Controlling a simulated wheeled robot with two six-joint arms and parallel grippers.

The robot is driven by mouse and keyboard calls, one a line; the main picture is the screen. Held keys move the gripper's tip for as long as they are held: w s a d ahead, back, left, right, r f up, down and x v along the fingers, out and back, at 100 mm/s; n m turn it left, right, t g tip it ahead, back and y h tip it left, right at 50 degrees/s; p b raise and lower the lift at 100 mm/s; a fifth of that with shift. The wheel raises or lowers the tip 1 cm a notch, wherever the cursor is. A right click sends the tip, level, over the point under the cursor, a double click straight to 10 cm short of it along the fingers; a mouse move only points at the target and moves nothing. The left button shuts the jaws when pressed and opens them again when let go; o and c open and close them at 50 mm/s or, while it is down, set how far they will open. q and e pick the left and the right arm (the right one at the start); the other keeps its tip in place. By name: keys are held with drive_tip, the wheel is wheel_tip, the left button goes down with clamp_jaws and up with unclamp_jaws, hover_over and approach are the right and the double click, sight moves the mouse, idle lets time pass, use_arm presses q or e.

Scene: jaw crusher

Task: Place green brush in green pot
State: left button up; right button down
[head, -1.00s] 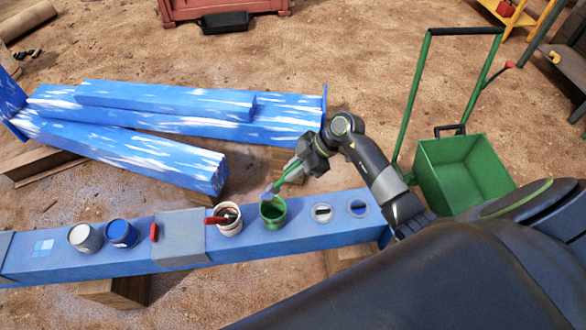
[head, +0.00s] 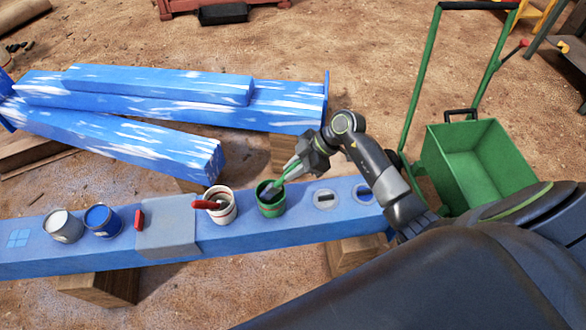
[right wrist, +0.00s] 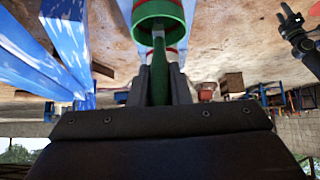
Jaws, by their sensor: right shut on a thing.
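The green pot (head: 271,210) stands upright on the blue beam (head: 308,228). My right gripper (head: 291,167) is just above it, towards the upper right, and is shut on the green brush (head: 284,178). The brush is tilted, with its lower end at the pot's mouth and seemingly inside the rim. In the right wrist view, the green brush (right wrist: 159,70) stands between the fingers of my right gripper (right wrist: 159,85) and points to the green pot (right wrist: 157,10). How deep its bristles reach is hidden.
A white pot (head: 221,210) with a red-handled brush (head: 206,204) stands left of the green pot. A blue pot (head: 102,222) and a grey-white pot (head: 63,228) stand farther left. A green cart (head: 470,165) is at the right. Blue planks (head: 150,90) lie behind.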

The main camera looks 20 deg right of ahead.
drive_tip(key=shift+f, duration=0.3)
drive_tip(key=c, duration=1.3)
unclamp_jaws()
drive_tip(key=d, duration=0.2)
drive_tip(key=s+d+p, duration=0.1)
drive_tip(key=d, duration=0.1)
drive_tip(key=s+d+p, duration=0.1)
drive_tip(key=d, duration=0.1)
drive_tip(key=shift+d, duration=0.2)
